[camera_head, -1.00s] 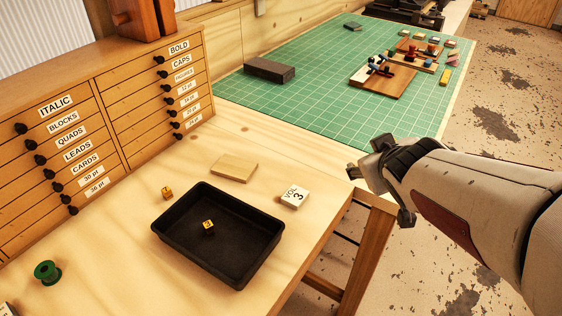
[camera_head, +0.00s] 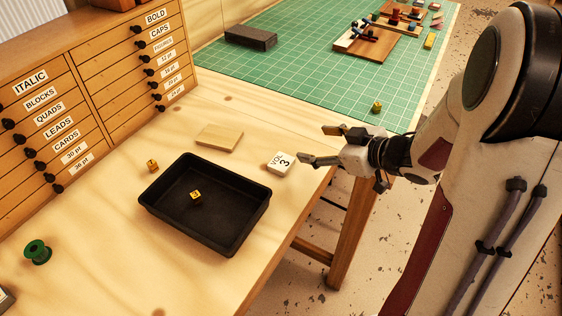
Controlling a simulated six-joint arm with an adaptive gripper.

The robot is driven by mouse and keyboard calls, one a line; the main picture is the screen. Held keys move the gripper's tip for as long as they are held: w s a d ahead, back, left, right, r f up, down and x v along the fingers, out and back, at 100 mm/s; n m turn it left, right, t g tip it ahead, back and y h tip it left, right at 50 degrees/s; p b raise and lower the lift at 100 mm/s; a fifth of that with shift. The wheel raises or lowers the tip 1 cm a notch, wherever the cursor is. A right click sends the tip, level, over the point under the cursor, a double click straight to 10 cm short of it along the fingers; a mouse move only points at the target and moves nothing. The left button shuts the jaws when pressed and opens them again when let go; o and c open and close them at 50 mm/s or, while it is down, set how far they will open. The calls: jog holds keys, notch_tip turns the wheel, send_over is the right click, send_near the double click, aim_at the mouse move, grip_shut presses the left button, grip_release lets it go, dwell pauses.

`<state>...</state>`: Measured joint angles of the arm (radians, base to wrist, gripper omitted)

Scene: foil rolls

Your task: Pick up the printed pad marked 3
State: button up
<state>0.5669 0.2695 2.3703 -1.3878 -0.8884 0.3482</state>
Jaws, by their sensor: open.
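The white printed pad marked VOL 3 (camera_head: 281,163) lies flat on the pale wooden table near its right edge, just right of the black tray. My gripper (camera_head: 317,145) is open and empty, with its fingers pointing left. In the picture its fingertips are just right of and a little above the pad. They appear apart from it, though their height over the table is hard to tell.
A black tray (camera_head: 165,211) holds a small yellow cube (camera_head: 196,196). A green spool (camera_head: 38,251) is at lower left. A green cutting mat (camera_head: 300,80) with wooden boards covers the back.

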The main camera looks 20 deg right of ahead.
aim_at(282, 162)
jog(key=s+a+f+y, duration=0.2)
jog(key=shift+s+a+n+g+y, duration=0.15)
jog(key=shift+s+n+g+y, duration=0.15)
jog(key=shift+g+y, duration=0.1)
jog(key=shift+s+a+f+y, duration=0.1)
jog(key=shift+s+a+y, duration=0.3)
jog(key=shift+s+y, duration=0.1)
jog(key=shift+w, duration=0.1)
jog(key=shift+x, duration=1.3)
jog(key=shift+f, duration=0.1)
jog(key=shift+f, duration=0.1)
jog(key=shift+w+a+f+g, duration=0.15)
jog(key=shift+w+a+f, duration=0.35)
jog(key=shift+w, duration=0.1)
jog(key=shift+w+a+f+g, duration=0.15)
jog(key=shift+w+a+f, duration=0.2)
jog(key=shift+w+f, duration=0.25)
jog(key=shift+w+a+f, duration=0.2)
jog(key=shift+w+a, duration=0.3)
